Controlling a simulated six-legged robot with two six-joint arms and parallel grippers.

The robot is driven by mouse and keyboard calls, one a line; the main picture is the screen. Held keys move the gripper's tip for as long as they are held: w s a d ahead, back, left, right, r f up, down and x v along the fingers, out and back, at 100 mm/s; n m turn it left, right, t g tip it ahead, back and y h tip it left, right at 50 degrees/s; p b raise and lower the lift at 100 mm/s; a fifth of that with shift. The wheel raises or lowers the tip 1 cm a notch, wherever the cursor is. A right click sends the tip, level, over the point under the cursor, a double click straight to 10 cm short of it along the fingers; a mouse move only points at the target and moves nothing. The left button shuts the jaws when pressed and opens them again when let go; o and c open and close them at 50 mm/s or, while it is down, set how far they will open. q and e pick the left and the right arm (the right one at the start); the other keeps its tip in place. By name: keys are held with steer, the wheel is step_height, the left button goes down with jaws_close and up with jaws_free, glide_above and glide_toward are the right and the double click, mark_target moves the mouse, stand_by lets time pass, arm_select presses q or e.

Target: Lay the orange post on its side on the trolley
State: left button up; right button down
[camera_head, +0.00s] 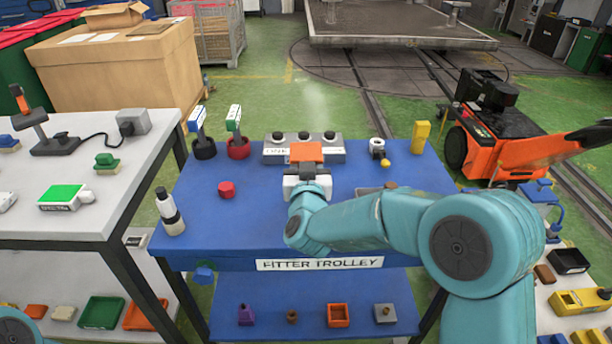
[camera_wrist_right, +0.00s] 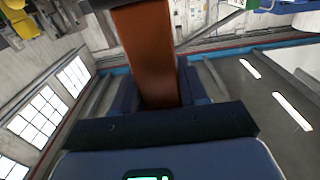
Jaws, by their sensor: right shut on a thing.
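The orange post (camera_head: 306,152) is held in my right gripper (camera_head: 306,172) over the blue fitter trolley (camera_head: 255,215), near the middle of its top. In the head view I see only a broad orange face of it, beyond the gripper. In the right wrist view the post (camera_wrist_right: 148,50) stands out from between the two dark jaws (camera_wrist_right: 158,88), which are shut on it. Whether the post touches the trolley top is hidden by the gripper and arm. Only a bit of my left arm shows at the bottom left; its gripper is out of view.
A grey box with black knobs (camera_head: 275,153) stands just behind the post. A red knob (camera_head: 227,189) and a white-grey bottle (camera_head: 170,215) are to the left. A yellow block (camera_head: 420,136) stands at the back right.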

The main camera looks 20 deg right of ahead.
step_height(320, 180, down, 4)
steer(key=shift+w+r, duration=0.1)
steer(key=shift+r, duration=0.05)
steer(key=shift+b, duration=0.35)
steer(key=c, duration=0.6)
jaws_free()
steer(key=v, duration=1.2)
steer(key=shift+b, duration=0.45)
